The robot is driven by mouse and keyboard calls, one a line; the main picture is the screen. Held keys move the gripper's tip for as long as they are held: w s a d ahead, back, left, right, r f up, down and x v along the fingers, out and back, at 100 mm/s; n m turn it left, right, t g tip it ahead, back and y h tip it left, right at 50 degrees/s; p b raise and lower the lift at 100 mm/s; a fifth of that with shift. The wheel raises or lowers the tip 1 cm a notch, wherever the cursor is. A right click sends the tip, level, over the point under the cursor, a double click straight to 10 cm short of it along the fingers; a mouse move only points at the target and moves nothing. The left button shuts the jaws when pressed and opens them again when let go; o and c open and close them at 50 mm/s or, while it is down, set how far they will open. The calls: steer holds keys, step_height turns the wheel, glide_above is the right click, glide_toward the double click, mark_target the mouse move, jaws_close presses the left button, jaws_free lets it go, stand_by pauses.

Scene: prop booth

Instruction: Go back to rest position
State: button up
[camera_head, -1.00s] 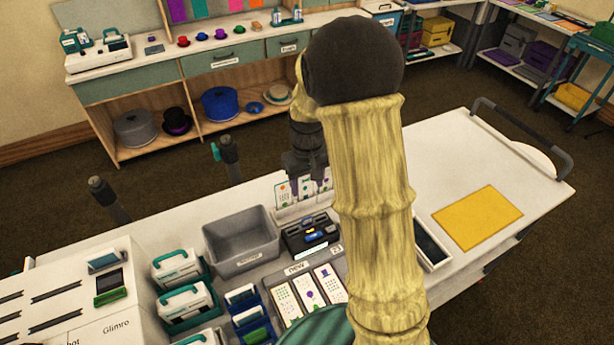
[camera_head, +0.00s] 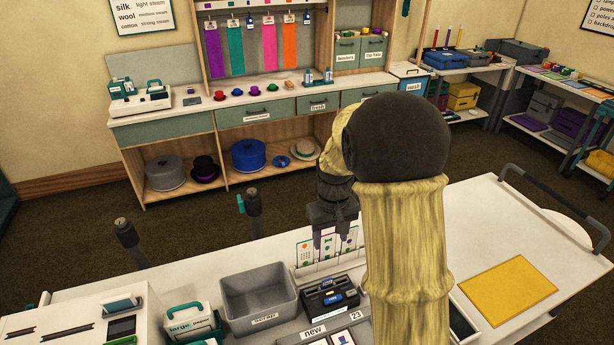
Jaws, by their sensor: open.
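My gripper (camera_head: 333,238) hangs from my tan, black-jointed arm near the middle of the camera_head view. Its dark fingers point down and are apart, with nothing seen between them.
A grey bin (camera_head: 262,300) stands left of the device. A yellow mat (camera_head: 507,291) lies on the right of the table, where there is free room. Two dark posts rise at the table's back edge (camera_head: 254,205). A shelf unit with hats (camera_head: 249,157) stands behind, across open floor.

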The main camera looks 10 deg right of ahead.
steer(key=shift+s, duration=0.1)
steer(key=s+r+m+t, duration=0.1)
steer(key=s+m+t, duration=0.1)
steer(key=s, duration=1.3)
steer(key=shift+r+t, duration=0.25)
steer(key=shift+t, duration=0.05)
steer(key=shift+c, duration=0.4)
steer(key=shift+c, duration=1.4)
steer(key=shift+s, duration=0.15)
